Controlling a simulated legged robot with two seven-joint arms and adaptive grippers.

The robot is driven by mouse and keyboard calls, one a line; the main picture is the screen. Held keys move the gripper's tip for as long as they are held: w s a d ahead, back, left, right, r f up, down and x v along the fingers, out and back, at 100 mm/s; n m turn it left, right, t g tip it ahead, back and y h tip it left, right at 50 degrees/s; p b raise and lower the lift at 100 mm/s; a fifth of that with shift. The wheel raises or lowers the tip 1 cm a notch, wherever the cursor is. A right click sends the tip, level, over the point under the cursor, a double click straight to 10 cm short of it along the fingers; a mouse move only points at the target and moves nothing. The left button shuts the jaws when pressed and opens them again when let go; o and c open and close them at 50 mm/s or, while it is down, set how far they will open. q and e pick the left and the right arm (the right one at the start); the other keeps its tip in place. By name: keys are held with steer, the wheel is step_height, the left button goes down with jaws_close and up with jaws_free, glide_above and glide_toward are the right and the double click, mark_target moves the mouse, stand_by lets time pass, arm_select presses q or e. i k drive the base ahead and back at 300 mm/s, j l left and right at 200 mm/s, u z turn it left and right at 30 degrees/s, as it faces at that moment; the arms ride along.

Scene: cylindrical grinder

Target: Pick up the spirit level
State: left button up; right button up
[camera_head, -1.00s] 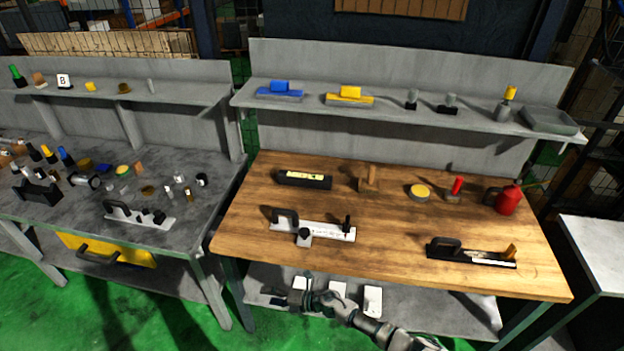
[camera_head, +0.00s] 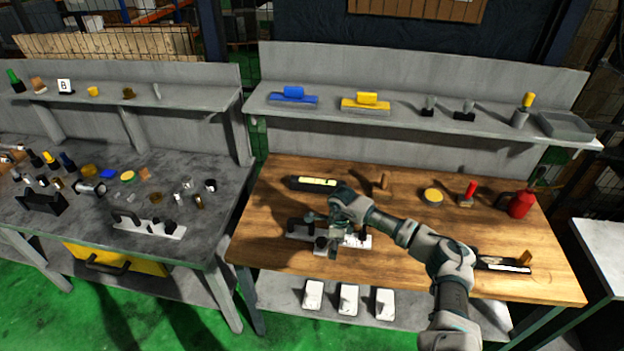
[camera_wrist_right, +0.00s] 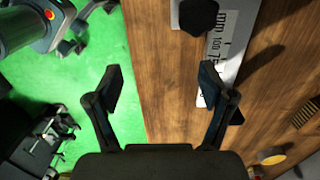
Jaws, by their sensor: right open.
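A black bar with a pale yellow strip (camera_head: 316,183), which looks like the spirit level, lies near the back left of the wooden bench. My right arm reaches in from the lower right. My right gripper (camera_head: 322,235) is in front of this bar, over the bench's front left. In the wrist view the right gripper (camera_wrist_right: 162,88) is open with nothing between its fingers. A metal scale tool with a black handle (camera_head: 360,241) is partly hidden under my gripper; its marked plate (camera_wrist_right: 224,50) shows beside the right finger. My left gripper is not in view.
The wooden bench (camera_head: 400,270) also bears a yellow-topped round tin (camera_head: 433,196), a red-handled tool (camera_head: 468,194), a red oil can (camera_head: 520,203) and a dark tool (camera_head: 503,265) partly behind my arm. A grey shelf (camera_head: 400,125) stands behind. The bench edge borders green floor.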

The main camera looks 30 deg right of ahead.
mark_target(302, 183)
steer(key=i+l, duration=0.2)
steer(key=i, duration=0.2)
steer(key=i+l, duration=0.15)
steer(key=i, duration=0.2)
steer(key=i+l, duration=0.2)
steer(key=i, duration=0.2)
